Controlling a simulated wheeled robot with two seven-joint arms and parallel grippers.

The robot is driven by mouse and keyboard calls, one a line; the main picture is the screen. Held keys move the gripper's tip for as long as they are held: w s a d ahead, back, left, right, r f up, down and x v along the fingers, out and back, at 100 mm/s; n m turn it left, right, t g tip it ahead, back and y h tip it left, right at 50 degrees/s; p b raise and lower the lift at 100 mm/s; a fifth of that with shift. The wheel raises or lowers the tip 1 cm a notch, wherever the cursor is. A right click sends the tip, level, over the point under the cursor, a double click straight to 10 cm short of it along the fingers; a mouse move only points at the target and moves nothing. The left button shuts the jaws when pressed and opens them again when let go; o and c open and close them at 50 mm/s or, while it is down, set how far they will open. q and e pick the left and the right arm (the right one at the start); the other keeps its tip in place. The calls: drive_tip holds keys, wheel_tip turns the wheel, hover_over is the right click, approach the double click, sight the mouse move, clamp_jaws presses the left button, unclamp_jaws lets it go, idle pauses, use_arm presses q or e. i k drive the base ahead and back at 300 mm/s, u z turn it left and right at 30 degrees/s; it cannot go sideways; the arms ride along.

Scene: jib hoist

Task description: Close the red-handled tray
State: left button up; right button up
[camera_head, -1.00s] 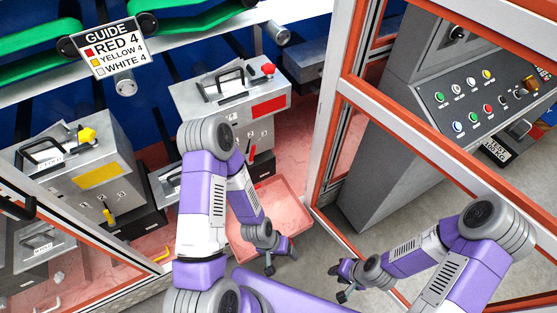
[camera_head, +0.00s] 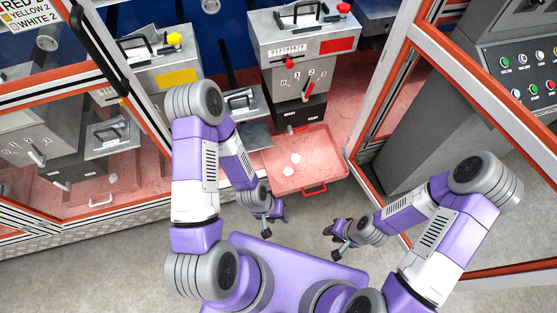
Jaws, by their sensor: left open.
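The red-handled tray (camera_head: 330,166) is a shallow pink-red tray standing pulled out below the grey dispenser with a red label (camera_head: 303,45). Its red handle (camera_head: 314,188) is on the front edge, facing me. Two whitish lumps (camera_head: 291,158) lie in the tray. My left gripper (camera_head: 275,224) is open and empty in front of the tray, below and left of the handle. My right gripper (camera_head: 333,241) is also in front of the tray, below and slightly right of the handle, with fingers apart and empty. Neither gripper touches the handle.
A red-and-silver framed glass panel (camera_head: 75,100) stands at the left, and another frame (camera_head: 385,100) at the right. A grey control console (camera_head: 460,110) is behind the right frame. A yellow-labelled dispenser (camera_head: 160,65) stands left. Grey floor (camera_head: 300,222) is clear before the tray.

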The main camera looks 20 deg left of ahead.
sight(322, 162)
drive_tip(key=u, duration=0.9)
drive_tip(key=k, duration=1.05)
drive_tip(key=z, duration=1.4)
